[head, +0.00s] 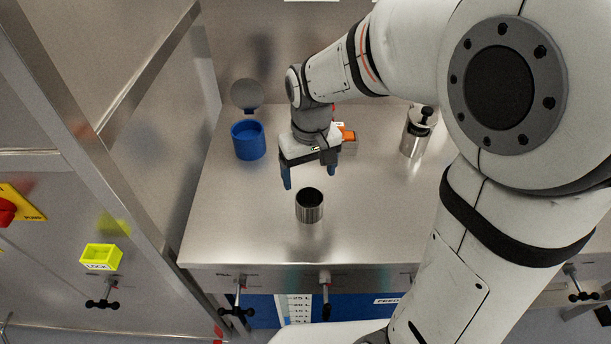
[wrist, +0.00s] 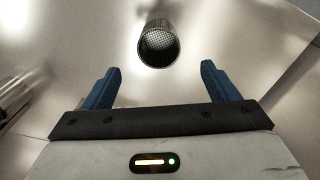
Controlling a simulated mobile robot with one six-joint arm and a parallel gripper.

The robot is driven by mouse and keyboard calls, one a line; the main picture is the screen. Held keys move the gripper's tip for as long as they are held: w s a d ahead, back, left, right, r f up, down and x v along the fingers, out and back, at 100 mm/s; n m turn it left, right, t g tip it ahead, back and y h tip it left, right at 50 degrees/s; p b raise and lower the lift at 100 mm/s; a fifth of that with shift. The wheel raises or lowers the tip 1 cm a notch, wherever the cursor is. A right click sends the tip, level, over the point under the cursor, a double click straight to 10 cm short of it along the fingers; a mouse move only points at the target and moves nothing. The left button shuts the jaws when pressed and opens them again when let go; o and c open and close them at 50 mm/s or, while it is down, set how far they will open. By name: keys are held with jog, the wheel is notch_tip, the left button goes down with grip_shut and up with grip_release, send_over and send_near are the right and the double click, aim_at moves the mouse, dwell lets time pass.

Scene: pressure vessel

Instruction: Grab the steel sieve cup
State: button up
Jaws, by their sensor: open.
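The steel sieve cup (head: 309,207) is a small dark-mouthed metal cylinder standing upright on the steel worktop, close to its front edge. In the wrist view the sieve cup (wrist: 158,44) lies beyond the fingertips, roughly centred between them, with a mesh visible inside its mouth. My gripper (head: 310,182) is open and empty, with blue fingers pointing down. It is above the cup and a little behind it in the head view. In the wrist view my gripper (wrist: 160,76) shows both fingers apart, with nothing between them.
On the steel worktop (head: 240,220), a blue cup (head: 248,140) with a raised grey lid stands at back left. A steel canister with a black knob (head: 415,135) stands at right. An orange-and-white item (head: 346,135) sits behind my gripper. A steel wall bounds the left.

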aim_at(309, 196)
notch_tip(309, 196, down, 9)
jog(key=shift+w+r, duration=0.1)
jog(key=shift+w, duration=0.05)
jog(key=shift+d, duration=0.1)
jog(key=shift+c, duration=0.2)
jog(key=c, duration=1)
